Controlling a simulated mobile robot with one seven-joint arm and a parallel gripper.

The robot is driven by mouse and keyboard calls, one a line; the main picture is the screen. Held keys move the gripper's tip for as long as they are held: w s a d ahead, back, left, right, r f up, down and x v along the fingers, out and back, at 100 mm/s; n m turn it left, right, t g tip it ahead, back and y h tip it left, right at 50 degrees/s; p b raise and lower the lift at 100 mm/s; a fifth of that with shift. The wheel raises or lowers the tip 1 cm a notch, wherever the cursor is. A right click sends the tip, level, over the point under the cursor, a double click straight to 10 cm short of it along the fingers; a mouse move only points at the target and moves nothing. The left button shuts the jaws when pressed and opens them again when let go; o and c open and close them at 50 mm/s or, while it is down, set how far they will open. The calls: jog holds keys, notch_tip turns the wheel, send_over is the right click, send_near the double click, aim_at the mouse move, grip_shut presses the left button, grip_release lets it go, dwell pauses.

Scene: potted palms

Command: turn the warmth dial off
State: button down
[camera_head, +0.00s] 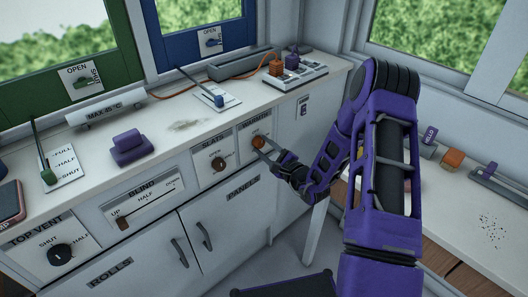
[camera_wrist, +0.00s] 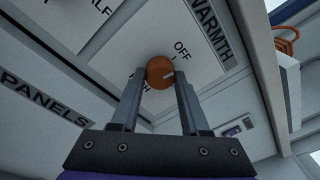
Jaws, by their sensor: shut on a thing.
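The warmth dial is an orange-brown round knob (camera_head: 258,142) on the cabinet front, under the WARMTH label. In the wrist view the knob (camera_wrist: 160,71) sits between my two fingertips, with a pale mark on its lower right face. The word OFF (camera_wrist: 182,49) shows just above it; another label beside the left finger is partly hidden. My gripper (camera_head: 268,150) reaches in from the right and is shut on the dial; its fingertips also show in the wrist view (camera_wrist: 160,80).
A BLIND slider (camera_head: 123,222) and a black TOP VENT dial (camera_head: 60,255) are further left. The white counter (camera_head: 220,120) above carries a purple block (camera_head: 129,147) and a blue-handled lever (camera_head: 217,100).

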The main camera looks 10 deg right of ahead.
jog(key=shift+n+b, duration=0.7)
jog(key=shift+n, duration=0.4)
jog(key=shift+c, duration=2)
grip_release()
jog(key=v, duration=1.7)
jog(key=shift+s+p, duration=0.25)
jog(key=shift+p, duration=0.05)
jog(key=shift+f, duration=0.15)
